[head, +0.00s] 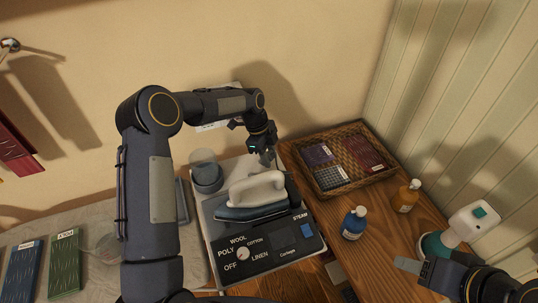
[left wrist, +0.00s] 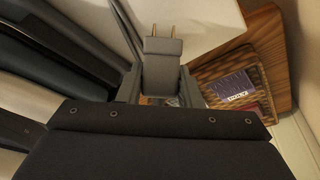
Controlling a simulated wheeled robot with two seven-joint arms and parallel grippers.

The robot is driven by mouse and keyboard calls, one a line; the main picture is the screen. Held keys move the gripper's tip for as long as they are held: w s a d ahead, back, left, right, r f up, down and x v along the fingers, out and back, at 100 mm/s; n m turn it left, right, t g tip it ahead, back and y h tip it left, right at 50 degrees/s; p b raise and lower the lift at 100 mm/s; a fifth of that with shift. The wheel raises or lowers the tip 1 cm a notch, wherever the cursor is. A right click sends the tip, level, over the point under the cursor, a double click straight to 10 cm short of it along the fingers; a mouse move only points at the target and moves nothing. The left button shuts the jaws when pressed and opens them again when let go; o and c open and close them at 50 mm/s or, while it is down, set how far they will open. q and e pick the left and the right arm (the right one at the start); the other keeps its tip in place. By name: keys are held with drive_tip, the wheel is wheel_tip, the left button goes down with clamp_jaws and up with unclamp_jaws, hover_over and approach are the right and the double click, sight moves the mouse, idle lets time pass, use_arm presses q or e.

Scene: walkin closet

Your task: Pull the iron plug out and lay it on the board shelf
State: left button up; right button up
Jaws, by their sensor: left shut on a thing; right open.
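My left gripper (head: 266,157) is shut on the iron plug (left wrist: 163,47), a grey block with two brass prongs pointing away from the jaws. In the left wrist view the prongs are bare and in no socket. In the head view the gripper hangs just behind the iron (head: 256,189), and the plug cannot be made out there. The iron, with its pale handle, rests on a grey station with a dark dial panel (head: 262,250). My right gripper (head: 408,265) is open and empty at the lower right. I cannot tell for certain which surface is the board shelf.
A wicker tray (head: 348,185) with folded cloths sits right of the iron. A blue bottle (head: 354,223), an amber bottle (head: 405,196) and a white-and-green sprayer (head: 472,226) stand on the wood. A grey cup (head: 206,172) stands left of the iron. A white wall plate (head: 213,126) is partly behind my arm.

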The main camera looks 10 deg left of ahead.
use_arm(q)
drive_tip(key=shift+f+b, duration=0.75)
drive_tip(key=shift+f, duration=0.25)
drive_tip(key=o, duration=1.2)
drive_tip(key=shift+c, duration=0.2)
drive_tip(key=b+v, duration=0.1)
drive_tip(key=v, duration=0.5)
drive_tip(key=shift+r+b, duration=0.3)
drive_tip(key=shift+r, duration=0.05)
drive_tip(key=shift+a+r, duration=0.2)
drive_tip(key=shift+r, duration=0.35)
drive_tip(key=shift+w, duration=0.1)
